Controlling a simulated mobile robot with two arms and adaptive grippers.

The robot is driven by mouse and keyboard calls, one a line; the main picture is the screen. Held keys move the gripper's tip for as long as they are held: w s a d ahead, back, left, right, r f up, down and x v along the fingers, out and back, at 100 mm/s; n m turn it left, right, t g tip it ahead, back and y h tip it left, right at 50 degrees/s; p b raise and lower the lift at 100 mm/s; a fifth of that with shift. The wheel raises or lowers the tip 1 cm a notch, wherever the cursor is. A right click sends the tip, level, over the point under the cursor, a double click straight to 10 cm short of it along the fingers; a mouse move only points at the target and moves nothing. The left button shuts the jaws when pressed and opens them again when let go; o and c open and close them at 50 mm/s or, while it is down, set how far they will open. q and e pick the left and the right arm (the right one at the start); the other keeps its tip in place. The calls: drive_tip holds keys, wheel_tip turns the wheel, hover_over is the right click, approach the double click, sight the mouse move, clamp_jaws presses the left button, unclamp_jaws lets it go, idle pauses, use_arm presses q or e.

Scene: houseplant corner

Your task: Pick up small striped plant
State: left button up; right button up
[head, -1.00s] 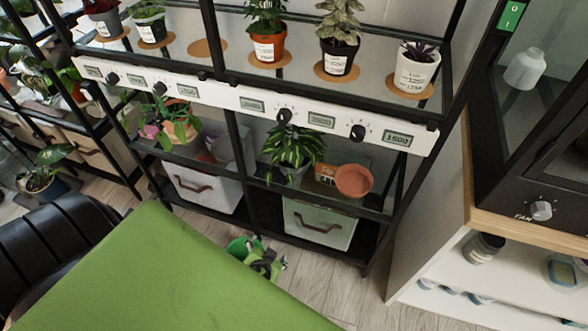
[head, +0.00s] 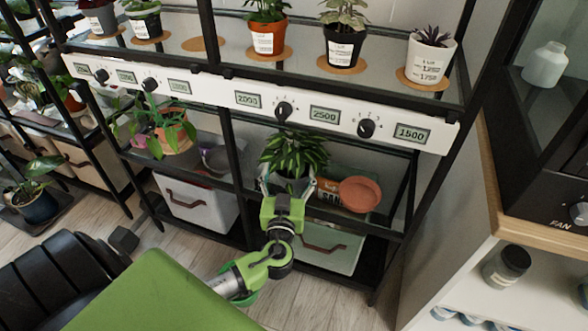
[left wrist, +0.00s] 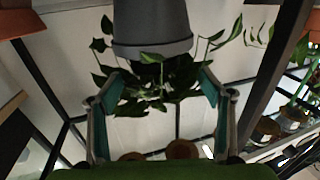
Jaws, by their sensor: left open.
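The small striped plant (head: 293,150) has dark green leaves with pale stripes and stands on the rack's middle shelf. My left gripper (head: 287,184) is open in front of it, with one finger to each side of the pot, which it mostly hides in the head view. In the left wrist view the scene is upside down: the grey pot (left wrist: 151,25) is at the top, with the leaves below it. The open fingers of my left gripper (left wrist: 160,78) lie on either side of the leaves there. Contact with the pot cannot be told. My right gripper is not in view.
A terracotta saucer (head: 360,194) and a labelled item (head: 329,194) sit just right of the plant. A black rack post (head: 232,150) stands to its left. A white control strip (head: 210,92) crosses above. A pale green bin (head: 335,248) is below.

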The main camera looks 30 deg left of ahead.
sight(295, 149)
use_arm(q)
drive_tip(key=x, duration=0.7)
drive_tip(key=shift+w+d+f, duration=0.3)
drive_tip(key=shift+d, duration=0.05)
drive_tip(key=c, duration=1.3)
